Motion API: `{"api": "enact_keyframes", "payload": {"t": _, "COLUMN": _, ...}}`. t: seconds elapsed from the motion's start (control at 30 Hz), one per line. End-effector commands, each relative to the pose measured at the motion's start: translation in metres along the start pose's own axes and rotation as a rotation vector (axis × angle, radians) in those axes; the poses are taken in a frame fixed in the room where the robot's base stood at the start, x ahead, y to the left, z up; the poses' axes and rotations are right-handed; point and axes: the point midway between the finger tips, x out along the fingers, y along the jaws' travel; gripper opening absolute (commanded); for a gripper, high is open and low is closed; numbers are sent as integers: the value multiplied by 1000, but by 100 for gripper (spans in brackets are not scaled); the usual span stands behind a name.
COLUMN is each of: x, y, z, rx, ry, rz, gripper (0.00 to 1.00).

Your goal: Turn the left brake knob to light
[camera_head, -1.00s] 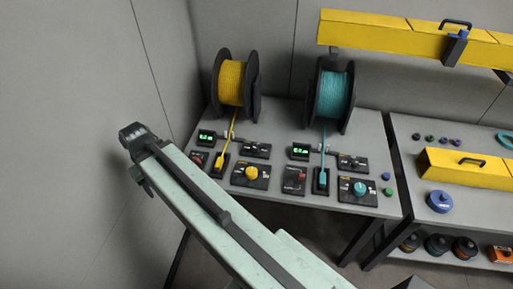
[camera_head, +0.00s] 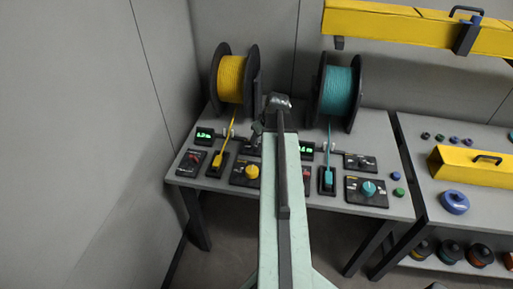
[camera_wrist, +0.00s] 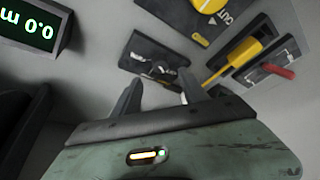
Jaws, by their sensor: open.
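In the head view my arm hides part of the knob's plate.
A yellow lever (camera_head: 219,160) and a red-handled unit (camera_head: 193,160) sit left of the knob. The yellow spool (camera_head: 231,79) and teal spool (camera_head: 337,92) stand behind. A teal knob (camera_head: 368,188) is to the right. A green-lit display (camera_wrist: 38,22) is near my gripper.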

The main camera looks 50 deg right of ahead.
Motion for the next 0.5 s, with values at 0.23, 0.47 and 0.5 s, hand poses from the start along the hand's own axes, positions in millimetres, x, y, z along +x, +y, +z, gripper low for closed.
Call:
{"api": "enact_keyframes", "payload": {"t": 0.23, "x": 50, "y": 0, "z": 2, "rx": -1, "ry": 0, "rz": -1, "gripper": 51}}
{"api": "enact_keyframes", "payload": {"t": 0.47, "x": 73, "y": -1, "z": 1, "rx": -1, "ry": -1, "rz": 0, "gripper": 51}}
{"api": "enact_keyframes", "payload": {"t": 0.5, "x": 72, "y": -1, "z": 0, "rx": -1, "ry": -1, "rz": 0, "gripper": 51}}
